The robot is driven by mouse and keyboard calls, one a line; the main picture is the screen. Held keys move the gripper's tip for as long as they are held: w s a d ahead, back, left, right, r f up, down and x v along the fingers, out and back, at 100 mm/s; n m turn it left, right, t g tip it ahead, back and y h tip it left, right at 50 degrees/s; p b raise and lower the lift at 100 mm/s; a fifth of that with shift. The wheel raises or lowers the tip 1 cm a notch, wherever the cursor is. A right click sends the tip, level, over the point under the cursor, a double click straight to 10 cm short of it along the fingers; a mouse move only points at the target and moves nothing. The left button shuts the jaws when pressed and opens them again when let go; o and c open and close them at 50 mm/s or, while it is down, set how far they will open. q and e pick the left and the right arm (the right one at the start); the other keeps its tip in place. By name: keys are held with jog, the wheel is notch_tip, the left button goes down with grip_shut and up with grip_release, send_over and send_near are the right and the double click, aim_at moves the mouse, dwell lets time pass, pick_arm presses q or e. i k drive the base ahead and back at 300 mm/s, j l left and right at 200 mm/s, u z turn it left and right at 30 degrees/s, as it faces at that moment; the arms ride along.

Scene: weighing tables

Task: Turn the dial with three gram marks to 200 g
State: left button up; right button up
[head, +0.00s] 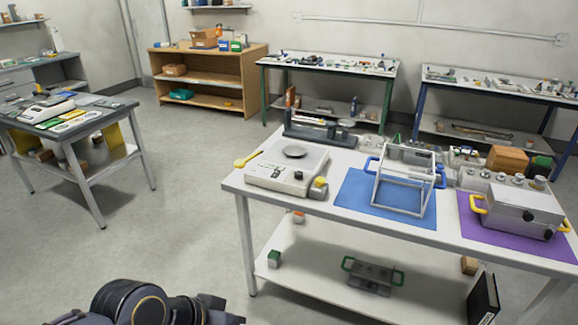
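A grey box (515,211) on the right also has dark knobs (529,217). I cannot make out which dial has three gram marks, or any dial's setting. Part of my dark arm shows at the bottom left, well apart from the scale; neither gripper can be made out.
The near table (236,185) also holds a white frame (404,208) on a blue mat (352,208), a purple mat (475,237) and a yellow spoon (247,159). A side table (68,133) stands left. Floor between them is clear.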

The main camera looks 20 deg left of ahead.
aim_at(298, 175)
jog(key=i+u, duration=0.1)
jog(key=u, duration=0.25)
jog(key=j+u, duration=0.1)
jog(key=u, duration=0.2)
jog(key=i+u, duration=0.15)
jog(key=u, duration=0.2)
jog(key=i+l+u, duration=0.3)
jog(key=i, duration=0.25)
jog(key=i+l+u, duration=0.2)
jog(key=i+u, duration=0.15)
jog(key=i, duration=0.15)
jog(key=i+l, duration=0.3)
jog(key=i, duration=0.1)
